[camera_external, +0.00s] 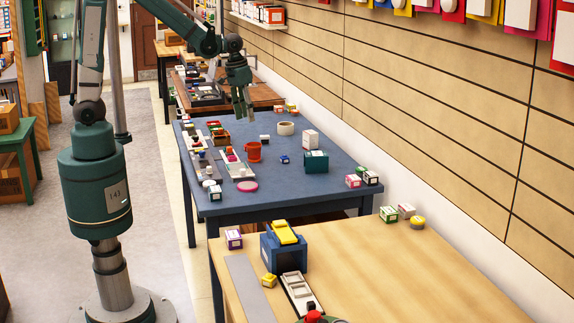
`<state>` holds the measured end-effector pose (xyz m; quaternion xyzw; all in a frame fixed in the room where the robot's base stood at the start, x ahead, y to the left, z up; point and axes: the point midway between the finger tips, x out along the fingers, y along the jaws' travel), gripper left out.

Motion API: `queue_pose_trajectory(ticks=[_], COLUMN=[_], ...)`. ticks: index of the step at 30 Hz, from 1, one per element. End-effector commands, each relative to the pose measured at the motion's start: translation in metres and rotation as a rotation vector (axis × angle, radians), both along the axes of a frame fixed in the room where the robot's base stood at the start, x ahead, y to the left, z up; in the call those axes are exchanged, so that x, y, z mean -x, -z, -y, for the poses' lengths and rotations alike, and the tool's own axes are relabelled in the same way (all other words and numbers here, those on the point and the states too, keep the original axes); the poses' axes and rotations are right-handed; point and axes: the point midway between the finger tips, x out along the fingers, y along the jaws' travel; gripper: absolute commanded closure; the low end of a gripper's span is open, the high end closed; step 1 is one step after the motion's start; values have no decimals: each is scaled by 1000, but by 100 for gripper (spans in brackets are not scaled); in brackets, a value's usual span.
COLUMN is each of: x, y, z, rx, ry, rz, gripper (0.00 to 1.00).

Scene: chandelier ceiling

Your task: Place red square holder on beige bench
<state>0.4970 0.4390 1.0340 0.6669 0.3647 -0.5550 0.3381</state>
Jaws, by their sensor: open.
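A red, open-topped holder (254,152) stands upright on the blue table, left of its middle. The beige bench (410,280) is in the near right of the external view, closer to the camera than the blue table. My gripper (243,114) points down above the far part of the blue table. It is open with nothing between its fingers. It appears above and beyond the red holder, apart from it. The holder's far side is hidden.
The blue table (320,196) also bears a tape roll (285,128), a white box (311,139), a dark green box (316,162) and trays of small items on its left. On the beige bench, a blue bin (283,248) and white tray (299,292) occupy the left; its middle is clear.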

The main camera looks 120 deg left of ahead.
Motion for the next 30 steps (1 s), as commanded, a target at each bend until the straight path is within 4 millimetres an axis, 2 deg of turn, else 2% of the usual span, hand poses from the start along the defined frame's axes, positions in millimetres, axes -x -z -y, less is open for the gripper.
queue_pose_trajectory(ticks=[1,6,18,24,30], x=[5,22,75,95,101], y=[8,33,95,116,122], z=[-14,-52,-133,-155,-161], rx=[8,36,103,125,132], ry=[-27,-109,-295,-353,-370], rz=[-7,-30,-77,-92,-97], gripper=[58,58,58,58,58])
